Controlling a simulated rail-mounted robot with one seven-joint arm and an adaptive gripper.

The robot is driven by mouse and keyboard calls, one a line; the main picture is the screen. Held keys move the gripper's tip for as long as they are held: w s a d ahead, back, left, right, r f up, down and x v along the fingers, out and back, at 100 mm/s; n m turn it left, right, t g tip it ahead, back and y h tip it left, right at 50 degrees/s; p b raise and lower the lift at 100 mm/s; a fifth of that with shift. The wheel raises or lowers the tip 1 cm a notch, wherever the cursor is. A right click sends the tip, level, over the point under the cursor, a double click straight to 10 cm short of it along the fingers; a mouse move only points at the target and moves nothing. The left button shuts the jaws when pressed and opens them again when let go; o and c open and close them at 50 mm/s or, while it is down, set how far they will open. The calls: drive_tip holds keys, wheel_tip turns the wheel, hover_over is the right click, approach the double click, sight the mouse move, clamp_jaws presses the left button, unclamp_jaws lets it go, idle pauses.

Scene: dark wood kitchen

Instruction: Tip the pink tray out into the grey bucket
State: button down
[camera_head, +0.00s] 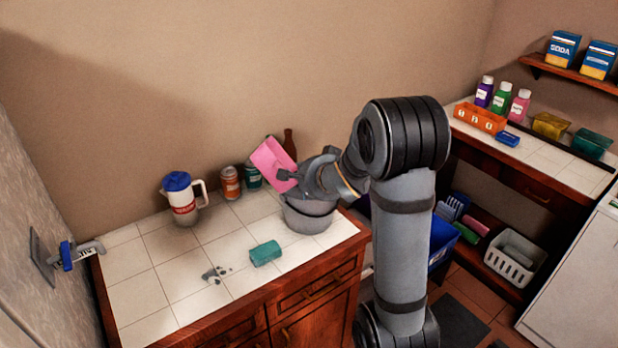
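The pink tray (272,160) is held up at a steep tilt above the left rim of the grey bucket (309,217). My gripper (287,178) is shut on the tray's lower right edge. The bucket stands upright on the tiled counter near its right end. My arm hides part of the bucket's top, and I cannot see into the bucket. The inside of the tray and any contents cannot be made out.
A green sponge (265,253) and a dark spill (216,273) are on the tiled counter (139,295). A blue-lidded pitcher (183,198), an orange can (230,183), a green can (252,176) and a brown bottle (290,146) stand along the wall. The counter's front left is clear.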

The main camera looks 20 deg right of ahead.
drive_tip(key=shift+d+r+p, duration=0.15)
drive_tip(key=shift+d+p, duration=0.05)
drive_tip(key=shift+p, duration=0.5)
drive_tip(key=shift+d+f+m+y+p, duration=0.3)
drive_tip(key=shift+m+y+p, duration=0.3)
drive_tip(key=shift+y+p, duration=0.15)
